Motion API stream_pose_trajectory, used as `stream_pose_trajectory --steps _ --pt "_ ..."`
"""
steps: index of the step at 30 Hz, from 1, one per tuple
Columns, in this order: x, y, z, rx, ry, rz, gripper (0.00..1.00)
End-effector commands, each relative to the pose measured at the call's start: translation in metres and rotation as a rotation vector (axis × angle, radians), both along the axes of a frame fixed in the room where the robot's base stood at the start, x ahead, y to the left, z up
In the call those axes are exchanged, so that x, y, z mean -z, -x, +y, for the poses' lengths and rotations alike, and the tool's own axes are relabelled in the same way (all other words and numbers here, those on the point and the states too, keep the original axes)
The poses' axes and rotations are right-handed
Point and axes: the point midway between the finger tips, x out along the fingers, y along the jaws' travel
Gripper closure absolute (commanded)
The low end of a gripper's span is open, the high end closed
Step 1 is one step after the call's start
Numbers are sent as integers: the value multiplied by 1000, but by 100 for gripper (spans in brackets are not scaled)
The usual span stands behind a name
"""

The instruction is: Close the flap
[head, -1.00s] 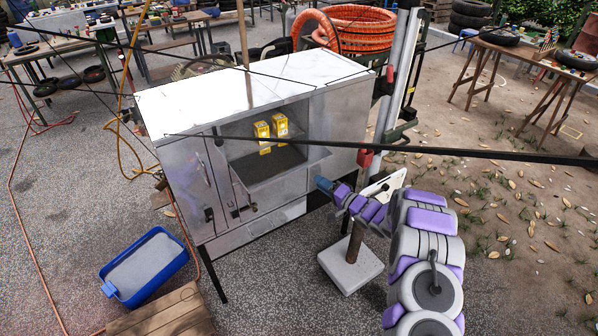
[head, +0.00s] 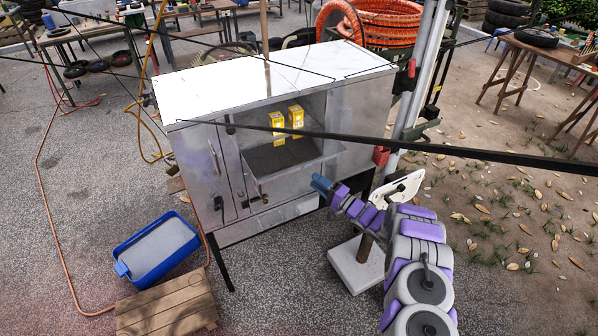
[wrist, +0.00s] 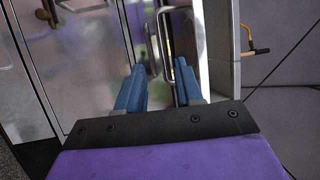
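The grey metal cabinet (head: 270,70) has an open compartment in its front, seen in the head view. The flap (head: 305,172) appears to be the panel at the lower front of this opening, tilted outward; its exact angle is hard to tell. Two yellow boxes (head: 286,121) stand inside, behind a dark compartment floor. My gripper (head: 320,184), with blue fingers, is in front of the cabinet near the flap's lower right. In the wrist view my gripper (wrist: 160,68) has its fingers apart and nothing between them. A shiny bar handle (wrist: 165,45) shows beyond the fingertips; contact is not visible.
A white plate on a post with a pale square base (head: 357,266) stands beside my arm. A blue tub (head: 157,247) and a wooden pallet (head: 167,306) lie at front left. A dark strap (head: 430,147) crosses the head view. Paved floor lies before the cabinet.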

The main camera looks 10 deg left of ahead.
Motion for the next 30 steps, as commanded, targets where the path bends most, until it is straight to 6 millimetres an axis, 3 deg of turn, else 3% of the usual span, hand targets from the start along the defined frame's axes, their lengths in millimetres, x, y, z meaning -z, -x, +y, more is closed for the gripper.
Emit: stream_pose_trajectory --steps 6,12,27,30 --pt "-5 -22 40 -3 3 -2 64" --pt "-12 -39 64 -3 2 -3 64" --pt "-16 -47 74 1 1 1 64" --pt "-16 -47 75 0 2 0 74"
